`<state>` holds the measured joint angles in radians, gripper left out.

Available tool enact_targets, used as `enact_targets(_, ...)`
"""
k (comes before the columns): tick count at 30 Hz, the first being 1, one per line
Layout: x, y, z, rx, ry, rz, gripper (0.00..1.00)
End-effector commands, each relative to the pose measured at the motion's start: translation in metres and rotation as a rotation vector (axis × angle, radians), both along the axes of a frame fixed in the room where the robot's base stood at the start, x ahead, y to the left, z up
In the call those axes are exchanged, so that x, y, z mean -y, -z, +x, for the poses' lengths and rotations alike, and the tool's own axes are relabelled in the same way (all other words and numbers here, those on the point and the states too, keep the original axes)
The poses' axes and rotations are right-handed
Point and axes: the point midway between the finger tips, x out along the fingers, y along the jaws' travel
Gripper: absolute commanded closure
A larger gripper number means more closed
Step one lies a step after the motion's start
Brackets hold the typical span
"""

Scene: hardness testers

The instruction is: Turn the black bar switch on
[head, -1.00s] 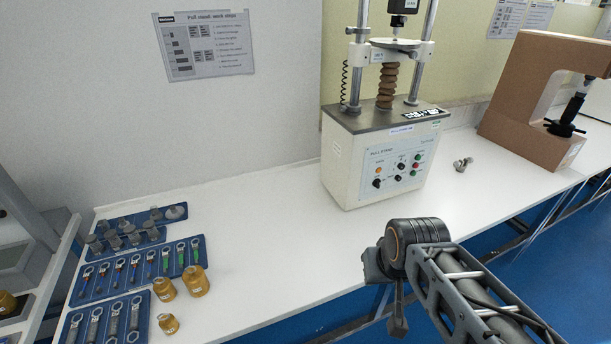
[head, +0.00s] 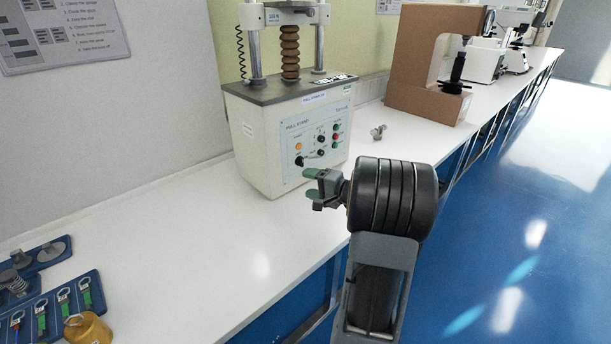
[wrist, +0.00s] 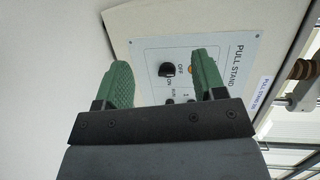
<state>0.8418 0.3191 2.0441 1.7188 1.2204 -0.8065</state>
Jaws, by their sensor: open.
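The black bar switch (head: 299,161) is at the lower left of the pull stand's front panel, below an orange lamp (head: 298,147). In the wrist view the switch (wrist: 167,69) shows between the two fingers, beside OFF and ON lettering. Which way its bar points is too small to tell surely. My gripper (head: 312,184) is open and empty, in front of and a little below the switch in the head view. Its green-padded fingers also show in the wrist view (wrist: 163,62), apart from the switch.
The pull stand (head: 250,140) stands on the white bench (head: 200,230). Other knobs and green and red buttons (head: 335,136) sit right of the switch. Small metal parts (head: 378,131) and a brown C-shaped tester (head: 415,85) are farther right. Blue trays with tools lie at lower left.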

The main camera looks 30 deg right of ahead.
Motion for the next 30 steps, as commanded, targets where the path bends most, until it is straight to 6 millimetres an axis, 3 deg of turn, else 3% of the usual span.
enact_targets(1, 0.024, 0.012, -0.002, 0.034, 0.064, 0.020, 0.36)
enact_targets(3, 0.049, 0.017, -0.004, 0.078, 0.136, 0.035, 0.36)
enact_targets(6, 0.071, 0.021, -0.007, 0.119, 0.203, 0.046, 0.36)
enact_targets(9, 0.081, 0.022, -0.002, 0.136, 0.234, 0.050, 0.36)
enact_targets(24, 0.069, 0.021, 0.086, 0.139, 0.238, 0.051, 0.36)
enact_targets(30, 0.066, 0.021, 0.112, 0.140, 0.239, 0.051, 0.36)
